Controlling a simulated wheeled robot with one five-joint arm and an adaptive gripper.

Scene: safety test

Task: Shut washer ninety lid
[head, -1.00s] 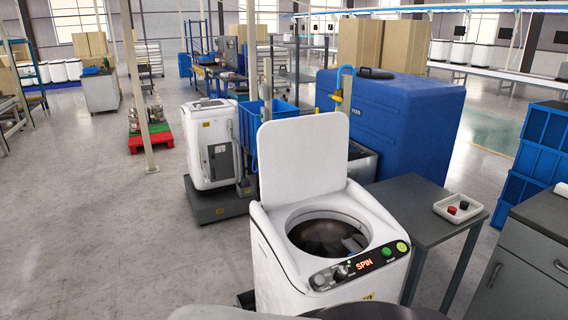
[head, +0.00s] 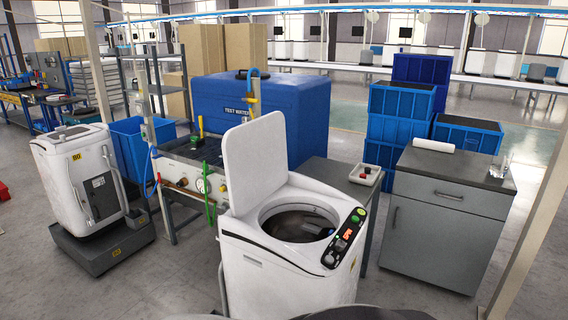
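A white top-loading washer (head: 270,275) stands in front of me, right of the picture's middle low down. Its flat white lid (head: 254,160) is raised, standing upright at the back left of the round drum opening (head: 298,222). The control panel (head: 346,238) on its right side has a lit red display, knobs and green buttons. Its number label cannot be read from here. My gripper is not in view. A dark rounded shape at the bottom edge hides the washer's lowest part.
Another white machine (head: 78,185) sits on a dark cart at left. A test bench (head: 185,165) stands behind the washer. A small grey table with a white tray (head: 368,178) and a grey cabinet (head: 435,225) stand to its right. Floor at lower left is clear.

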